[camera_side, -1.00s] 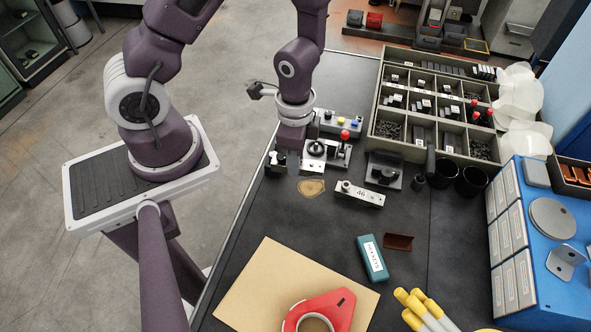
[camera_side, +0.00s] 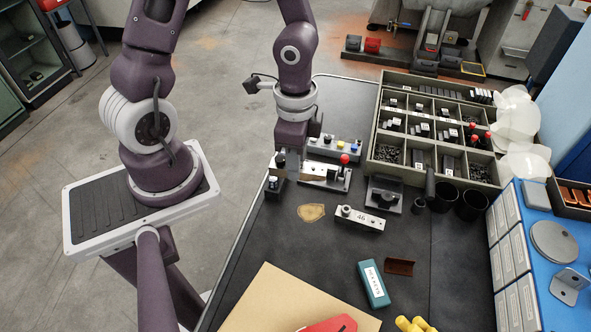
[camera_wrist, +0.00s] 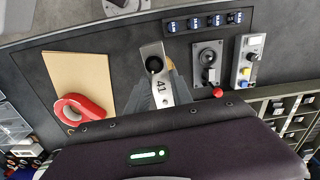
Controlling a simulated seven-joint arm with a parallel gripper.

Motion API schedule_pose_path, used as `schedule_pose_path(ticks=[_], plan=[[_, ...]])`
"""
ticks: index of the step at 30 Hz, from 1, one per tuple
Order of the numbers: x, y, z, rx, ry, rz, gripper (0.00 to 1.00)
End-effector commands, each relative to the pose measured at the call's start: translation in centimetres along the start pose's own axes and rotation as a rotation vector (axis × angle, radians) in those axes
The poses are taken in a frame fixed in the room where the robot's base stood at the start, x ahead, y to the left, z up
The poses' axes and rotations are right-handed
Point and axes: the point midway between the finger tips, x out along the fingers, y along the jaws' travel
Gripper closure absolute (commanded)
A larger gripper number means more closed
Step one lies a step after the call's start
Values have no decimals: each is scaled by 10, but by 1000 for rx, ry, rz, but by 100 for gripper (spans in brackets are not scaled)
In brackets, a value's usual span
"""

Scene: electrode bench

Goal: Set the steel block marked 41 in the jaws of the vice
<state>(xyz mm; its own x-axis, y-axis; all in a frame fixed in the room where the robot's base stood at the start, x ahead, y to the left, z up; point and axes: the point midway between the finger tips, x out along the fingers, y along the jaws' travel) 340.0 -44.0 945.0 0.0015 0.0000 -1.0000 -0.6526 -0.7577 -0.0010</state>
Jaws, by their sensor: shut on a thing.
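The steel block marked 41 (camera_wrist: 163,96) is long and pale, with a dark round feature at its far end. My gripper (camera_wrist: 167,77) is shut on it in the wrist view. In the side view my gripper (camera_side: 296,162) is at the far left of the bench, beside the lever fixture with a red ball (camera_side: 345,159), which also shows in the wrist view (camera_wrist: 208,60). The held block is mostly hidden there. A grey fixture with a black round part (camera_side: 384,195) stands to the right. I cannot tell for sure which fixture is the vice.
Another block marked 46 (camera_side: 360,218) lies on the bench. A button box (camera_wrist: 247,62) stands beside the lever fixture. A compartment tray (camera_side: 430,130) and black cups (camera_side: 471,205) are to the right. Cardboard (camera_wrist: 80,80) and red tape (camera_wrist: 85,108) lie at the front.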

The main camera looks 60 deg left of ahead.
Motion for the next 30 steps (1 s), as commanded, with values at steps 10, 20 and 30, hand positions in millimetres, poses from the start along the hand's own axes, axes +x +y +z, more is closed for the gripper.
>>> schedule_pose_path(ticks=[10, 20, 30], plan=[[-3, -35, -52, 12, 1, -24, 100], [-2, -86, -146, 37, -4, -29, 100], [-5, -107, -210, 77, 0, 1, 100]])
